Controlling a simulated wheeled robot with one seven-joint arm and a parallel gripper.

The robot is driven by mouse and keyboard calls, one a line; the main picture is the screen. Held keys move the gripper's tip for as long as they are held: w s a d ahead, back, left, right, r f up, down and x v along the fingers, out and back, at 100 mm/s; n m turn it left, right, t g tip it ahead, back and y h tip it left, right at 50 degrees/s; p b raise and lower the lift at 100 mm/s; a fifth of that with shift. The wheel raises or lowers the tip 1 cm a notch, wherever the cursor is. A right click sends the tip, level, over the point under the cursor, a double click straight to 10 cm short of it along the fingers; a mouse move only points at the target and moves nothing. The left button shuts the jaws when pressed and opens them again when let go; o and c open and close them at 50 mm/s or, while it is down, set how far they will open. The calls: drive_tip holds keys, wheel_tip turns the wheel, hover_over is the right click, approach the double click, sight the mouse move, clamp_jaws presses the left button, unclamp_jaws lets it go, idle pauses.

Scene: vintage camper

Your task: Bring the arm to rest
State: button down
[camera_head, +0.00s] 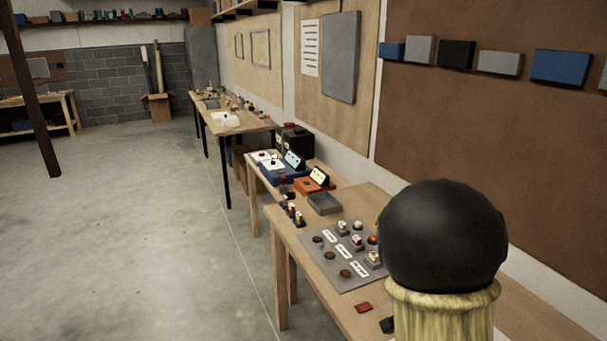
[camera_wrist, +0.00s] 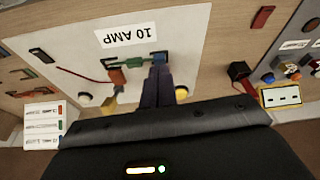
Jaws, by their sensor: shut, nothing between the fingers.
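My gripper (camera_wrist: 160,68) shows in the wrist view, with its dark fingers together and nothing between them. It is in front of a pale panel (camera_wrist: 182,42) with an upside-down "10 AMP" label (camera_wrist: 124,36). I cannot tell whether the fingertips touch the panel. The gripper does not show in the head view.
In the head view, a wooden bench (camera_head: 371,198) carries a grey board (camera_head: 325,236) with several buttons and labels. More benches (camera_head: 205,106) line the wall behind it. The concrete floor (camera_head: 120,220) is clear.

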drive_tip(key=s+a+r+n+y, duration=0.1)
drive_tip(key=s+a+n, duration=0.3)
drive_tip(key=a+n, duration=0.2)
drive_tip(key=s+a+r+n+t+y, duration=0.1)
drive_tip(key=s+a+n, duration=0.3)
drive_tip(key=a+n, duration=0.2)
drive_tip(key=shift+a+y, duration=0.4)
drive_tip(key=shift+a, duration=0.75)
drive_tip(key=shift+w, duration=0.1)
